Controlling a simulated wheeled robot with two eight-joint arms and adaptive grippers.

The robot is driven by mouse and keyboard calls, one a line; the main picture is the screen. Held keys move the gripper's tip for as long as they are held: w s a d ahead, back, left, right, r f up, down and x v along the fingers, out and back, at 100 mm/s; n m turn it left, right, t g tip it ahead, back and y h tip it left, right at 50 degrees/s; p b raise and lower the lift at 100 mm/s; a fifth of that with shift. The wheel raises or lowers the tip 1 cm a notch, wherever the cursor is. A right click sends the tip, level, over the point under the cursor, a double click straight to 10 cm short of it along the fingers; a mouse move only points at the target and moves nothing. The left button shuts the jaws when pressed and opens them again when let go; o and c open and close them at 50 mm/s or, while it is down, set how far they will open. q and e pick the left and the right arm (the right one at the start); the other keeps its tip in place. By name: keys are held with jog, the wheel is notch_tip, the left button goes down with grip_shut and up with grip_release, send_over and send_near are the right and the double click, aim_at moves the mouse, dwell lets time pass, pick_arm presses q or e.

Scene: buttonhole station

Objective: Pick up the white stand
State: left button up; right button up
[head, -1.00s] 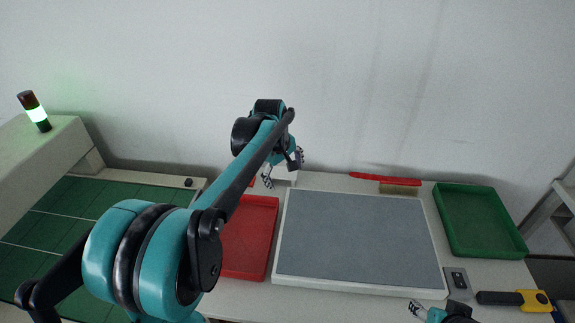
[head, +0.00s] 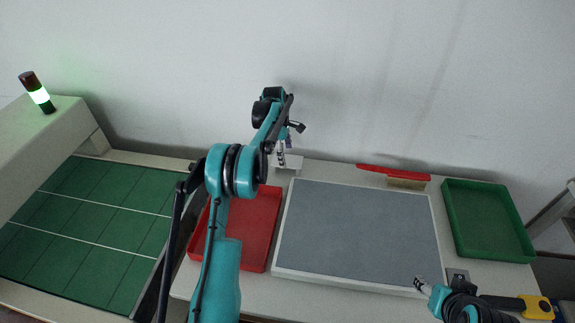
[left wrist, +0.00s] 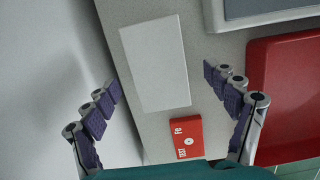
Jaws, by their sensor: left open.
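The white stand (left wrist: 155,62) shows in the left wrist view as a plain white rectangle on the pale tabletop, near the wall. In the head view the stand (head: 291,163) is at the back, behind the grey mat's left corner and partly hidden by my left gripper (head: 281,158). In the left wrist view my left gripper (left wrist: 172,92) is open and empty. Its two purple-padded fingers are wide apart, with the stand between and beyond them. My right gripper (head: 419,284) is at the mat's front right corner; its opening is too small to judge.
A red box (left wrist: 187,138) with white lettering lies close to the stand. A red tray (head: 252,225) is left of the grey mat (head: 358,230). A red-handled tool (head: 392,173) lies behind the mat. A green tray (head: 487,220) and a yellow-black tool (head: 520,306) are at right.

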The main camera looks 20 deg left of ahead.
aim_at(287, 160)
pick_arm(q)
jog(key=f, duration=0.1)
jog(key=f+b, duration=0.1)
jog(key=f, duration=0.2)
jog(key=shift+w+d+f+b, duration=0.2)
jog(key=shift+w+d+b, duration=0.05)
jog(key=shift+b, duration=0.1)
jog(key=shift+r, duration=0.1)
jog(key=shift+s, duration=0.1)
jog(key=shift+c, duration=0.3)
jog(key=c, duration=1.3)
jog(key=shift+r, duration=0.15)
notch_tip(287, 160, up, 4)
jog(key=shift+r+p, duration=0.25)
jog(key=shift+p, duration=0.9)
jog(key=s+d+r+p, duration=0.3)
jog(key=s+d+r, duration=0.3)
jog(key=d, duration=0.3)
jog(key=shift+s+r, duration=0.15)
jog(key=shift+s, duration=0.5)
